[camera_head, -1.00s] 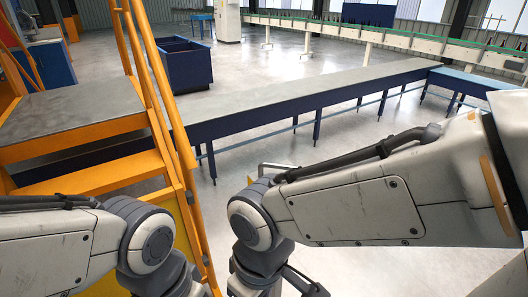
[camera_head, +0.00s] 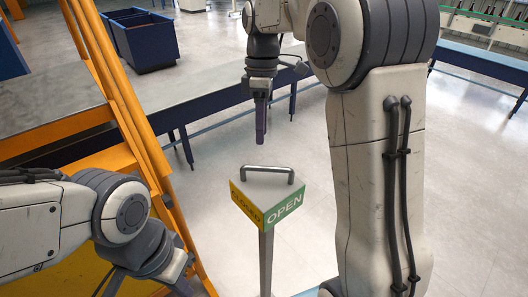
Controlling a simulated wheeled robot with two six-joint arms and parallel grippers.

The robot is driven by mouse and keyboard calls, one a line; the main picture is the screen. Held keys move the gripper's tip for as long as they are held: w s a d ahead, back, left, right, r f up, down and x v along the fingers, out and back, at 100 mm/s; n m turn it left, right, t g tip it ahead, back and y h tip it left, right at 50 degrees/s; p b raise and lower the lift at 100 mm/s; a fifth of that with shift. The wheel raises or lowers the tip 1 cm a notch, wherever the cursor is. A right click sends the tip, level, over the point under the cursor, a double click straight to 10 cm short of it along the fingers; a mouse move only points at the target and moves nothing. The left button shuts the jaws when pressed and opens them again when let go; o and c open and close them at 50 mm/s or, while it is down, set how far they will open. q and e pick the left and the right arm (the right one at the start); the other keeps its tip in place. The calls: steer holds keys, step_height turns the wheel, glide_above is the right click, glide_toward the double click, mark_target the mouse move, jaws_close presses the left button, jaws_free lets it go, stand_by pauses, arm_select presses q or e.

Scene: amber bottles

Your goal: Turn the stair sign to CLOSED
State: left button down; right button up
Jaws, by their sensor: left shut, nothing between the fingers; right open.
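The stair sign is a three-sided head (camera_head: 284,207) on a grey post, with a bent grey handle (camera_head: 267,170) on top. Its green OPEN face is at the right front, and its yellow CLOSED face at the left front. A third side is hidden. My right gripper (camera_head: 261,138) is open and empty, pointing down above and a little behind the handle in the picture, apart from it. Its fingers appear nearly edge-on. My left gripper (camera_head: 182,288) is at the bottom edge, left of the sign, mostly cut off, shut and holding nothing.
Orange stair rails (camera_head: 118,95) rise left of the sign, close to my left arm. A long blue-framed conveyor (camera_head: 215,95) runs behind it. A blue bin (camera_head: 145,42) stands at the back left. Pale floor around the sign is clear. My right arm fills the right middle.

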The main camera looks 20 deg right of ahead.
steer(key=d, duration=0.2)
steer(key=p, duration=0.2)
glide_above(267, 185)
steer(key=w, duration=0.2)
steer(key=f, duration=0.9)
steer(key=shift+d+f, duration=0.3)
steer(key=shift+f, duration=0.05)
steer(key=shift+c, duration=0.3)
jaws_close()
